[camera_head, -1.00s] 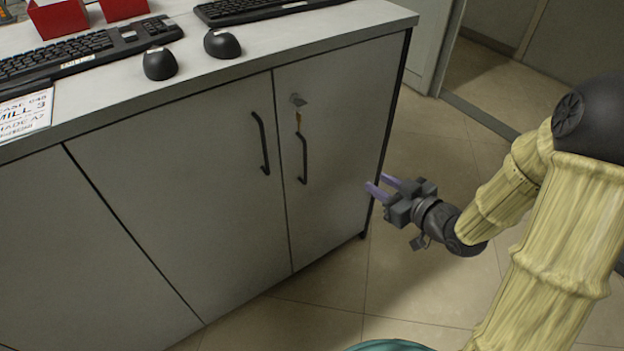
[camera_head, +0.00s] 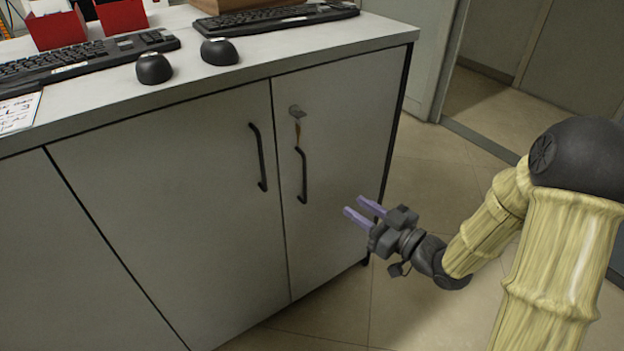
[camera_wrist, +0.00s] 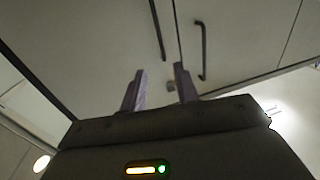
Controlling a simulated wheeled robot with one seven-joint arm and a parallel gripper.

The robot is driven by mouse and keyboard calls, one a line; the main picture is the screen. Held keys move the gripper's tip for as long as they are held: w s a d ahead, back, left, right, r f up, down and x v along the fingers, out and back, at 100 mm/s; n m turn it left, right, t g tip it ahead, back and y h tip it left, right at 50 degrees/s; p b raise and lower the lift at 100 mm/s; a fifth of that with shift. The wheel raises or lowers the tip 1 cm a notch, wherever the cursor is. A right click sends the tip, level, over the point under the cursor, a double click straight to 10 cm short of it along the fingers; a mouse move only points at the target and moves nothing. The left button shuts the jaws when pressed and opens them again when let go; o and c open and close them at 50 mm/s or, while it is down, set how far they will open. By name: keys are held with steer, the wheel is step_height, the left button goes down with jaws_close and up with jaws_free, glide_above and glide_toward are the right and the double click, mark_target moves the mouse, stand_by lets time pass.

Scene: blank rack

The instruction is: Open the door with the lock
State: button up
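The grey cabinet door with the lock (camera_head: 345,125) is the narrow right-hand one and looks shut. Its silver lock (camera_head: 297,112) sits near the top left, with a small yellowish piece hanging below it. The door's dark bar handle (camera_head: 302,176) is upright just under the lock. My gripper (camera_head: 354,205) is open and empty, to the right of the handle and apart from it, its two purple fingers pointing toward the door. In the wrist view, the open fingers (camera_wrist: 160,69) show before the cabinet front; a small grey part between them is unclear.
The neighbouring wide door has its own dark handle (camera_head: 259,158). The white cabinet top (camera_head: 215,82) carries keyboards, two mice (camera_head: 220,51) and red boxes (camera_head: 57,28). Tiled floor (camera_head: 415,180) is open right of the cabinet, with a doorway behind.

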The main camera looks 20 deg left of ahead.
steer(key=b+x, duration=0.2)
steer(key=x, duration=1.2)
steer(key=shift+w+a, duration=0.2)
steer(key=shift+a, duration=0.15)
